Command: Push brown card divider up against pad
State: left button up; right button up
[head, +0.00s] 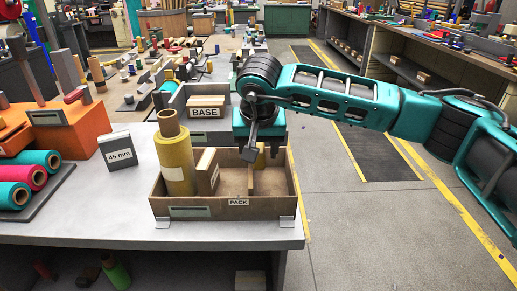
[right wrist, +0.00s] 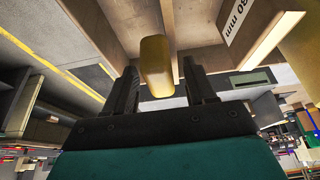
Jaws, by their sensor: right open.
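The brown card divider (head: 251,181) stands upright inside the open cardboard box labelled PACK (head: 239,209). A tan block with a white label (head: 214,178), perhaps the pad, stands to its left beside a yellow roll. A clear gap lies between block and divider. My right gripper (head: 262,152) reaches down over the box's right half. In the right wrist view its two fingers (right wrist: 163,85) are apart, with a yellow-brown piece (right wrist: 157,66) showing between them; I cannot tell whether they touch it. This piece partly hides the divider's top in the head view. My left gripper is out of view.
The yellow roll (head: 175,158) rises above the box's left side. A grey 45 mm block (head: 118,150) and coloured felt rolls (head: 36,178) lie left on the grey table. A grey BASE bin (head: 206,101) stands behind the box. Open floor lies right.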

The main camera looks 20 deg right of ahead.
jog(key=shift+f, duration=0.1)
grip_shut()
dwell(0.5)
